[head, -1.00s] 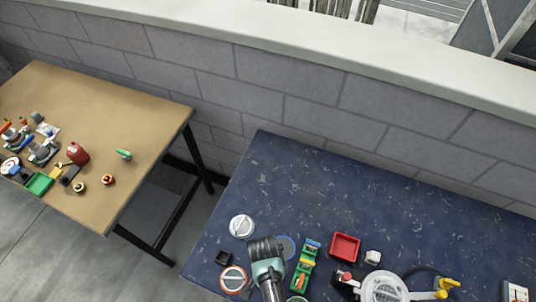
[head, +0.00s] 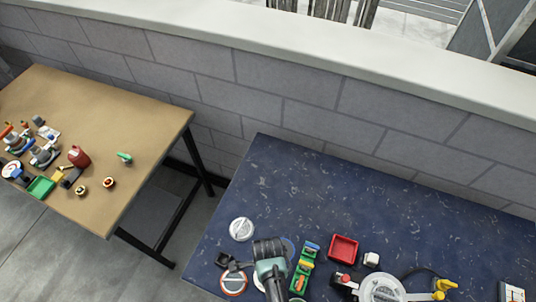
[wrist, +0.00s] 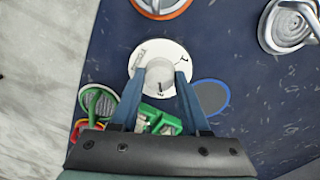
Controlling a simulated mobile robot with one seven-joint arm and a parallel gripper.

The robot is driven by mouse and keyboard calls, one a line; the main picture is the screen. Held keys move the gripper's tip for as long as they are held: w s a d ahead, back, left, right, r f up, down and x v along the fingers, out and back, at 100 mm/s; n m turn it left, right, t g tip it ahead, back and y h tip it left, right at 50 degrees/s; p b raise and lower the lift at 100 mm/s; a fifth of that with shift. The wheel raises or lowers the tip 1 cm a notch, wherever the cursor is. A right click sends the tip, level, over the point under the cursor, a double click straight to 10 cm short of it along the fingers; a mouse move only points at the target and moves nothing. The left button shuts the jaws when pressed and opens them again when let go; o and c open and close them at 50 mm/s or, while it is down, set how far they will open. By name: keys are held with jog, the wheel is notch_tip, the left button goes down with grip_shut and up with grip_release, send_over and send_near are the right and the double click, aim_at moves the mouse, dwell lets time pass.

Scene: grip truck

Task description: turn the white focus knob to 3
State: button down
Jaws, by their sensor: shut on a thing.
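The white focus knob (wrist: 159,67) is a round white dial with a raised centre and dark marks around its face. In the wrist view it lies between my two blue fingers. My gripper (wrist: 160,74) is shut on the raised centre from both sides. A dark mark like a 1 shows on the dial's near side, and another mark is at its upper right. I cannot read which number the knob is set to. In the head view my arm (head: 272,270) covers most of the dial; only a white edge (head: 258,283) shows beside it.
An orange-rimmed dial (head: 233,281) and a grey-white dial (head: 241,229) lie close by. A red tray (head: 343,248) stands to the right. The blue table's far part (head: 300,180) is clear.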

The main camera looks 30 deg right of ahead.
jog(key=shift+m, duration=0.6)
jog(key=shift+c, duration=1.9)
grip_release()
notch_tip(320, 180, up, 13)
jog(key=shift+w+d, duration=0.2)
jog(key=shift+w, duration=0.05)
